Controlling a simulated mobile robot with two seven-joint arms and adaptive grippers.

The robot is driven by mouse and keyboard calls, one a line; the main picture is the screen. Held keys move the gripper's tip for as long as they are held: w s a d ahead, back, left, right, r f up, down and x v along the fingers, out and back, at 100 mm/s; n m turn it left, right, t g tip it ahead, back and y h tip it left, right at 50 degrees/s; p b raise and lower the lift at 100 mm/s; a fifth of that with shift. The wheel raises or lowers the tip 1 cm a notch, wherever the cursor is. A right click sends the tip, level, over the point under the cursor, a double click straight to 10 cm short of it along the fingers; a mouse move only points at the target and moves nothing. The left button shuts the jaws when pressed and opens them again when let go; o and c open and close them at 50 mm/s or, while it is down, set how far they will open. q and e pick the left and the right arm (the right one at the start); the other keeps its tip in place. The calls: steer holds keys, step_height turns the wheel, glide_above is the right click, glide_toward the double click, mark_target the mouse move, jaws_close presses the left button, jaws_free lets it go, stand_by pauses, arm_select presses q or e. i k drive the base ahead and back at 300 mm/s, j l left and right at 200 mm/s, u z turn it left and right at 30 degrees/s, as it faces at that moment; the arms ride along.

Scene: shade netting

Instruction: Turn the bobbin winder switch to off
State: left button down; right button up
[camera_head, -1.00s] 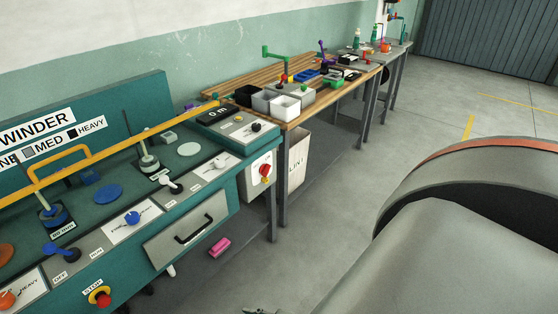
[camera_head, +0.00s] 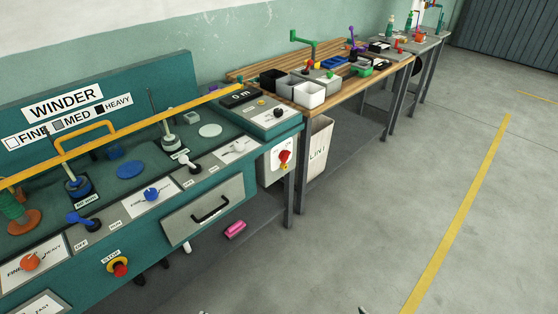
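The green winder bench (camera_head: 235,180) stands at the left under a WINDER sign (camera_head: 62,103). Its sloped front panel has a blue-handled lever switch (camera_head: 82,220) and a white-handled lever switch (camera_head: 188,162), each with small OFF and RUN labels nearby. Both handles point up and left from their pivots. A red-handled switch (camera_head: 285,157) is on a white box at the bench's right end. I cannot tell which is the bobbin winder switch. Small tips, apparently of my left gripper (camera_head: 203,312) and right gripper (camera_head: 363,310), show at the bottom edge, away from the switches; their opening is hidden.
A yellow bar (camera_head: 135,128) runs across the bench above the panel. A red stop button (camera_head: 119,268), blue knob (camera_head: 151,194) and orange knob (camera_head: 30,261) are close to the levers. A drawer handle (camera_head: 210,209) sticks out. Grey floor at the right is clear.

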mark_target(284, 155)
steer(key=i+l+u, duration=0.4)
steer(key=l+u, duration=0.15)
steer(key=i+l+u, duration=0.25)
steer(key=l, duration=0.25)
steer(key=k, duration=0.1)
